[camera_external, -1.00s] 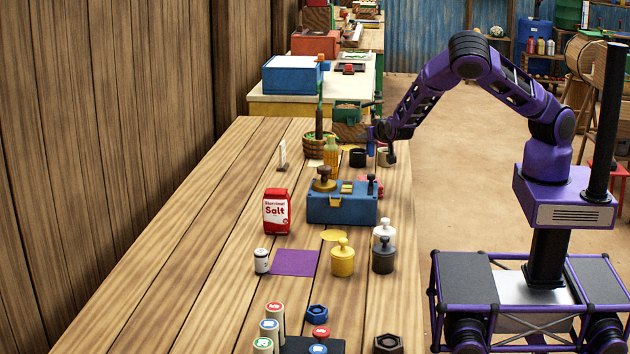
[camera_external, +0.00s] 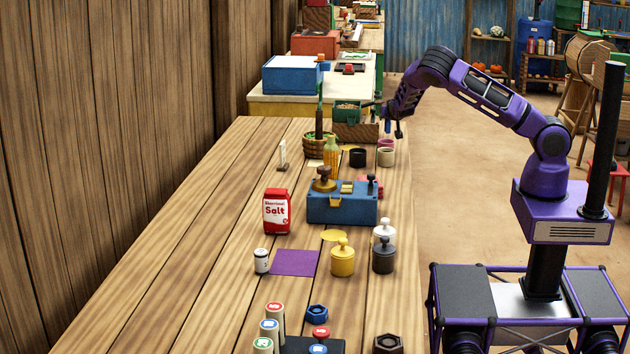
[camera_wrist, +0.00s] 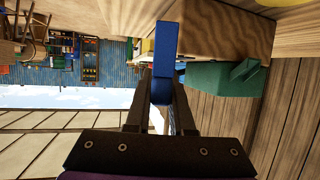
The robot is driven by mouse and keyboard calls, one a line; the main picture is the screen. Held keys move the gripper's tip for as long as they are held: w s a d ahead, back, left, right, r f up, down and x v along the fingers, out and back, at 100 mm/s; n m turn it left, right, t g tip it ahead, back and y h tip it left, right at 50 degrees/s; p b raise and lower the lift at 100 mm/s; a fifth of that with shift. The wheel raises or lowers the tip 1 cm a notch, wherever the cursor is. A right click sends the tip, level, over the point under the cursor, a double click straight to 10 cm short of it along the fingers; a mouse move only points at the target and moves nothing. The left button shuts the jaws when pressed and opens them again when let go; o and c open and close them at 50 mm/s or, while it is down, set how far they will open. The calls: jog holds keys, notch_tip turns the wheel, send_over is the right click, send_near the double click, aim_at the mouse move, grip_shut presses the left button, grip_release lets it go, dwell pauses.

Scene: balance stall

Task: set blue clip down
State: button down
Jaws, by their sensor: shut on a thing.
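The blue clip (camera_wrist: 164,52) is a flat blue bar between the two fingers of my gripper (camera_wrist: 162,78) in the wrist view. The gripper is shut on it. In the external view my gripper (camera_external: 393,122) is above the far right part of the wooden table, with the blue clip (camera_external: 388,127) showing small below it. The clip hangs in the air, apart from the tabletop. The fingers hide part of the clip.
A blue case (camera_external: 342,206) stands nearer. The table's left side (camera_external: 190,240) is clear.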

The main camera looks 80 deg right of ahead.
jog(key=w+a+r+n+t+y, duration=0.1)
jog(key=w+a+r+n+t, duration=0.15)
jog(key=w, duration=0.25)
jog(key=w+a+r+n+t+y, duration=0.1)
jog(key=w+a+r+n+t, duration=0.15)
jog(key=w, duration=0.35)
jog(key=w+a+r+n+t+y, duration=0.3)
jog(key=w+a+r+n+y, duration=0.1)
jog(key=r, duration=0.5)
jog(key=w+a+r+n+t+y, duration=0.2)
jog(key=w+a+r+n+y, duration=0.2)
jog(key=r, duration=0.4)
jog(key=w+a+f+n+g+y+b, duration=0.2)
jog(key=w+a+f+n+y, duration=0.1)
jog(key=a+f+n+y, duration=0.35)
jog(key=w+a+f+n+g+y+b, duration=0.1)
jog(key=w+a+f+n+y, duration=0.1)
jog(key=a+f+n+y, duration=0.5)
jog(key=shift+w+a+f+m+g+h+b, duration=0.15)
jog(key=shift+a+f+m+h, duration=0.15)
jog(key=shift+f, duration=2.05)
jog(key=shift+s+a+f+m+g+h+b, duration=0.15)
jog(key=shift+f+m, duration=0.25)
jog(key=shift+f, duration=1.9)
jog(key=shift+w+a+f+m+g+h+b, duration=0.1)
jog(key=shift+a+f+m, duration=0.25)
jog(key=shift+f, duration=2)
jog(key=c, duration=0.8)
grip_release()
